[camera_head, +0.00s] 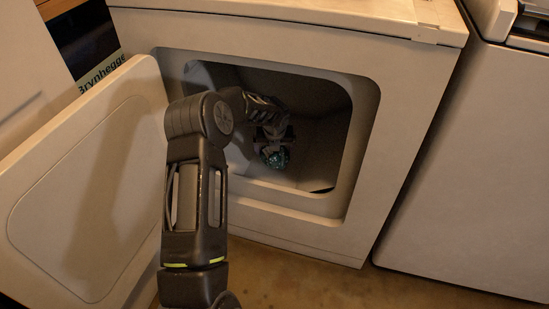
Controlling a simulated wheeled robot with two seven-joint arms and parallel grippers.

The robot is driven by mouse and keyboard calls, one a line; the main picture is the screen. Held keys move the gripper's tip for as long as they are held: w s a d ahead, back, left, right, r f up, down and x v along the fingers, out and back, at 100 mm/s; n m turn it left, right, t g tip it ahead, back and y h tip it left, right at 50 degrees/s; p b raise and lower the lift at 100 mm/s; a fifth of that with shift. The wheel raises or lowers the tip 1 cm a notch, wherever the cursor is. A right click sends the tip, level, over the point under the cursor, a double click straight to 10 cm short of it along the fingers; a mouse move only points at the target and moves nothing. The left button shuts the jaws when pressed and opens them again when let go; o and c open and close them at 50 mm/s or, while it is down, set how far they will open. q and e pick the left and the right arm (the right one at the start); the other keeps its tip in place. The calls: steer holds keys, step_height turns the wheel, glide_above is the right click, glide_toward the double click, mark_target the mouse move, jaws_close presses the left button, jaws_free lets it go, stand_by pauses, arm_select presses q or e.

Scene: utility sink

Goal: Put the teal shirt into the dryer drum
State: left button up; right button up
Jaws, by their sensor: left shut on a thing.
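The dryer (400,120) stands in front of me with its door (85,190) swung open to the left. Its drum (318,150) shows as a dark opening. My left arm reaches through the opening, and my left gripper (273,148) is inside the drum. It is shut on the teal shirt (276,158), a small bunched piece of which shows at the fingertips. The rest of the shirt is hidden or too dark to make out. I cannot tell whether the shirt touches the drum's floor. My right gripper is not in view.
A second white appliance (480,160) stands close on the right, with a narrow gap between. The opening's rim (290,205) surrounds my left arm. The floor (300,285) in front of the dryer is clear.

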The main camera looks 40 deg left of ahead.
mark_target(274, 157)
arm_select(q)
step_height(274, 157, down, 4)
steer(key=shift+b, duration=0.7)
steer(key=shift+r, duration=0.1)
steer(key=o, duration=1.2)
steer(key=shift+c, duration=0.2)
steer(key=p+v, duration=0.4)
steer(key=v, duration=0.8)
steer(key=shift+p, duration=0.35)
